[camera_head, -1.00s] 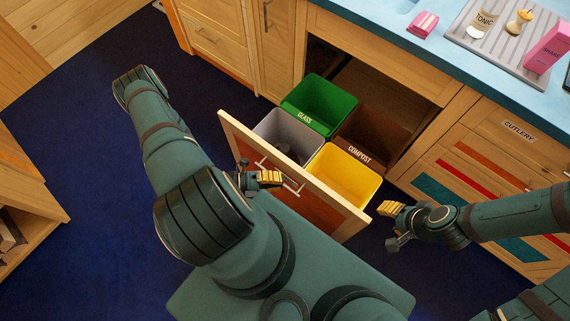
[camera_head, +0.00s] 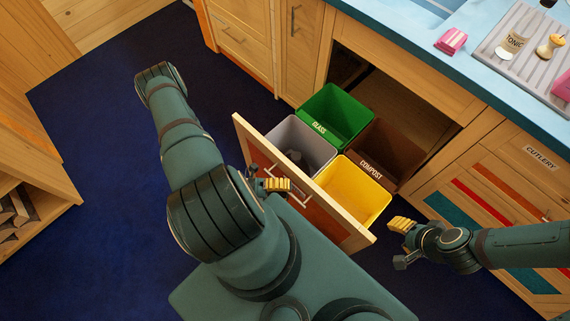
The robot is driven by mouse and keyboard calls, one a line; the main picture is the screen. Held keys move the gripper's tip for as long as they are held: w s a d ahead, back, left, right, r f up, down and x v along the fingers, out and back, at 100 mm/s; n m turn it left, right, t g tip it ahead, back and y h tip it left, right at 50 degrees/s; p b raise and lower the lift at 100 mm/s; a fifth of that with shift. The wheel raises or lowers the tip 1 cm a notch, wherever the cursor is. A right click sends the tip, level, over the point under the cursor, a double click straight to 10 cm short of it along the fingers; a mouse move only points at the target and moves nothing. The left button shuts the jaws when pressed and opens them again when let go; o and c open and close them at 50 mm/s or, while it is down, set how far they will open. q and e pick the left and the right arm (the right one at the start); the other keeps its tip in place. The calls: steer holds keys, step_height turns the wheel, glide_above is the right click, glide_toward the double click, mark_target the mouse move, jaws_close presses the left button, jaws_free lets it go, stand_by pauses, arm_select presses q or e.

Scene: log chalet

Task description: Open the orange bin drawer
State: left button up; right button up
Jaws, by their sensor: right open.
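The bin drawer (camera_head: 249,135) is pulled well out of the cabinet. Its front has an orange-red panel and a metal bar handle (camera_head: 308,202). Inside stand a green glass bin (camera_head: 340,108), a grey bin (camera_head: 300,130), a brown compost bin (camera_head: 385,150) and a yellow bin (camera_head: 350,190). My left gripper (camera_head: 277,185) has its yellow fingertips at the handle, in front of the panel. I cannot tell whether its fingers are closed around the bar. My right gripper (camera_head: 402,223) is open and empty, to the right of the drawer front and apart from it.
The cutlery drawer (camera_head: 540,157) and its cabinet stand at the right. The blue counter (camera_head: 425,32) carries a pink item (camera_head: 451,40) and a ribbed tray (camera_head: 497,38). Dark blue floor (camera_head: 105,170) is clear at left, beside a wooden shelf (camera_head: 50,195).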

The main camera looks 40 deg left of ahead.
arm_select(q)
steer(key=v, duration=1.2)
stand_by(0.5)
